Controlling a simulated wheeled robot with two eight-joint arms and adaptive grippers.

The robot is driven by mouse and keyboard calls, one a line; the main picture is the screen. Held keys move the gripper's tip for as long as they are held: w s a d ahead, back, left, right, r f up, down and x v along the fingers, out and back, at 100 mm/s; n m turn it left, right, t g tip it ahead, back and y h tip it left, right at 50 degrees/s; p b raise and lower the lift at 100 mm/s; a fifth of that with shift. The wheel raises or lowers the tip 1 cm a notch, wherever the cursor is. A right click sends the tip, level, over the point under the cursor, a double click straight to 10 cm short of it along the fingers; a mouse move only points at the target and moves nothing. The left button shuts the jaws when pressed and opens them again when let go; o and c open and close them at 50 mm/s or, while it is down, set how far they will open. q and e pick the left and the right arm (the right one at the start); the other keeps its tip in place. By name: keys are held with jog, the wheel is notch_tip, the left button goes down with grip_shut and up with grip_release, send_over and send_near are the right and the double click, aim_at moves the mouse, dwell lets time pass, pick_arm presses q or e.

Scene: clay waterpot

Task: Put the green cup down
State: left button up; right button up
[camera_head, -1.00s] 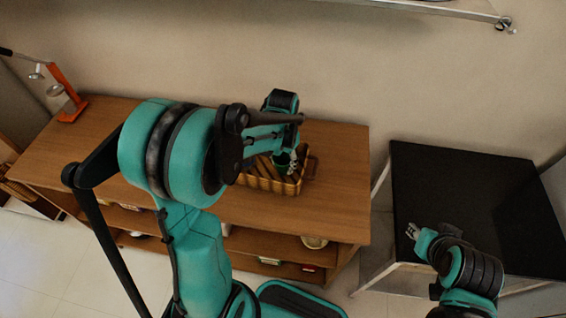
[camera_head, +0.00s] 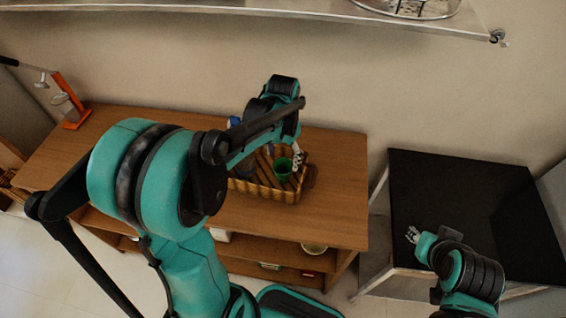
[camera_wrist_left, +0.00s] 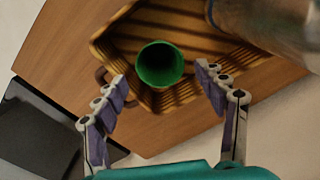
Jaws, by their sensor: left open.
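The green cup (camera_head: 283,168) stands in the brown slatted basket (camera_head: 268,192) on the wooden cabinet. In the left wrist view the cup (camera_wrist_left: 160,64) shows its open round mouth, and the basket (camera_wrist_left: 125,40) surrounds it. My left gripper (camera_head: 298,160) is beside the cup at the basket's right end. In the left wrist view its fingers (camera_wrist_left: 163,78) are spread wide with a gap between them and the cup, and hold nothing. My right gripper (camera_head: 412,235) is over the front left part of the black table, away from the cup; its finger opening is too small to judge.
A grey, shiny rounded object (camera_wrist_left: 275,25) stands close to the cup at the upper right in the left wrist view. The wooden cabinet top (camera_head: 335,190) is bare right of the basket. An orange stand (camera_head: 70,100) is at its far left. The black table (camera_head: 470,200) looks empty.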

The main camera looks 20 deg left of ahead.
pick_arm(q)
jog(key=s+d+r+n+t, duration=0.1)
jog(key=s+d+r+t, duration=0.1)
jog(key=s, duration=0.4)
jog(key=s+d+r+n+t, duration=0.1)
jog(key=s+d+r+t, duration=0.2)
jog(key=s+r+t, duration=0.2)
jog(key=shift+s+r+n+p, duration=0.3)
jog(key=shift+s+p, duration=0.15)
jog(key=shift+s, duration=0.25)
